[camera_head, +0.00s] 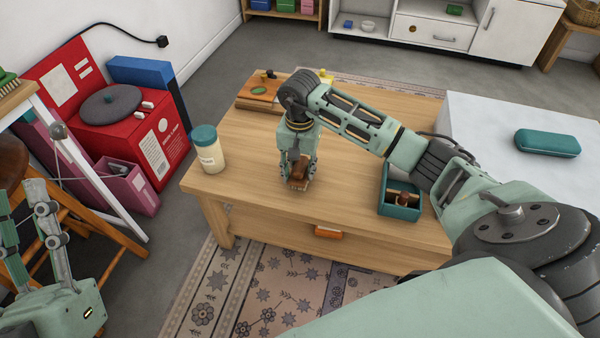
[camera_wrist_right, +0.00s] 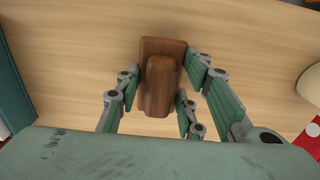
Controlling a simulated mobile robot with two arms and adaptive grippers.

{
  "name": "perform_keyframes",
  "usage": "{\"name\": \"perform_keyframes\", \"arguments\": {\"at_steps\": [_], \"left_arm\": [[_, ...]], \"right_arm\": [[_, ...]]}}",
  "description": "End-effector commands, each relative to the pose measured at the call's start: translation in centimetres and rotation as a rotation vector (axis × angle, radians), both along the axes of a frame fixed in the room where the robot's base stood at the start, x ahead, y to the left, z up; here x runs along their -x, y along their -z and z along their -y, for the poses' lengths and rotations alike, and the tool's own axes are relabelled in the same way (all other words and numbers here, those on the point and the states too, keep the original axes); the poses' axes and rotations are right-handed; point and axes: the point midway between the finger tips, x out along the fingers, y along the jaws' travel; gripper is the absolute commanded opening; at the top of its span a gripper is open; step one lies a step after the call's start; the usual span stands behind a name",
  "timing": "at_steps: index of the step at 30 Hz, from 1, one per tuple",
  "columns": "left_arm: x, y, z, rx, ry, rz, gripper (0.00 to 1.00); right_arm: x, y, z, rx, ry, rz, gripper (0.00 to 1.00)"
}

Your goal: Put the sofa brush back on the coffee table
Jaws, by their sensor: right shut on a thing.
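The sofa brush (camera_head: 298,185) is a brown wooden brush with a raised grip and short bristles below. My right gripper (camera_head: 299,172) points down over the coffee table (camera_head: 250,150) and is shut on the brush. In the right wrist view the brush (camera_wrist_right: 160,85) sits between the fingers, with the table's wood grain behind it. The bristles are at or very close to the tabletop; I cannot tell if they touch. My left gripper (camera_head: 28,220) is at the lower left, away from the table, with its fingers apart and empty.
A jar with a teal lid (camera_head: 207,150) stands left of the brush. A teal box (camera_head: 401,205) with items inside is at the right. A wooden board (camera_head: 262,92) lies at the back. A white surface with a teal case (camera_head: 547,143) is further right.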

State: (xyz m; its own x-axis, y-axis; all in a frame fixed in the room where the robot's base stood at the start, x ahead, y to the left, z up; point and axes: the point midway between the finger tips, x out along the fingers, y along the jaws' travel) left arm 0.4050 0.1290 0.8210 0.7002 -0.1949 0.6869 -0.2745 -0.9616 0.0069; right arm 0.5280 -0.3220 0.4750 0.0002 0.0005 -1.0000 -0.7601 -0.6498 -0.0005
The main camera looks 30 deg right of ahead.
Motion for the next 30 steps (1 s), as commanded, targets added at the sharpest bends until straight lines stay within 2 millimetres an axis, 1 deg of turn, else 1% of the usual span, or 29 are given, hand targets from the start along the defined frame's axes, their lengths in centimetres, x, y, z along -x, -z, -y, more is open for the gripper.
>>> {"name": "perform_keyframes", "arguments": {"at_steps": [1,3,6,14,22,23,28,30], "left_arm": [[0.5,-0.3,-0.1,0.011,0.003,0.037,0.40],[1.2,-0.9,-0.2,0.023,0.005,0.076,0.40],[1.6,-1.3,-0.2,0.031,0.006,0.102,0.40],[1.7,-1.4,-0.2,0.031,0.006,0.104,0.40],[2.3,-1.8,-0.3,0.043,0.008,0.141,0.40],[2.3,-1.9,-0.3,0.043,0.008,0.143,0.40],[2.3,-1.8,-0.3,0.043,0.008,0.141,0.40],[2.3,-1.8,-0.3,0.043,0.009,0.141,0.40]], "right_arm": [[0.0,0.7,-0.1,-0.002,0.000,-0.001,0.06],[0.0,1.0,0.0,-0.001,0.000,-0.001,0.06],[0.0,1.2,0.0,0.001,0.000,0.001,0.06],[0.0,1.2,0.0,0.001,0.000,0.001,0.06],[0.0,1.4,0.0,0.000,0.000,0.000,0.06],[0.0,1.4,0.0,0.000,0.000,0.000,0.38],[0.0,1.4,0.0,0.000,0.000,0.000,0.53],[0.0,1.4,0.0,0.000,0.000,0.000,0.54]]}}
